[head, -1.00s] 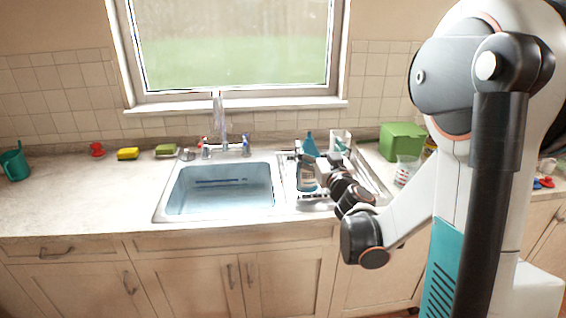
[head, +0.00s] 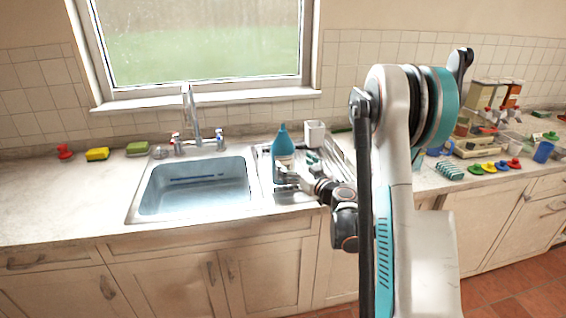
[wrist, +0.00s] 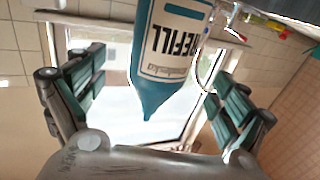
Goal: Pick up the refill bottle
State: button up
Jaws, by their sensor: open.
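The refill bottle (head: 283,146) is blue with a pale label and a pointed top. It stands upright on the drainboard right of the sink. In the wrist view the bottle (wrist: 168,62) appears upside down, with the word REFILL on its label, and lies between the two spread fingers. My gripper (head: 284,179) is at the bottle's near side, low on its body, and it hides the bottle's lower part. The wrist view shows my gripper (wrist: 155,92) open, with a visible gap to the bottle on both sides.
A white cup (head: 314,133) stands behind and right of the bottle. The sink basin (head: 195,187) is to the left, with the faucet (head: 192,115) behind it. The left counter is mostly clear.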

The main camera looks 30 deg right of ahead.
aim_at(283, 156)
jog(key=shift+w+a+f+b, duration=0.15)
jog(key=shift+w+b, duration=0.35)
jog(key=shift+w, duration=1.2)
jog(key=shift+w+a+b, duration=0.2)
jog(key=shift+w+b, duration=0.25)
jog(key=shift+w, duration=1.25)
jog(key=shift+c, duration=0.3)
jog(key=c, duration=1.4)
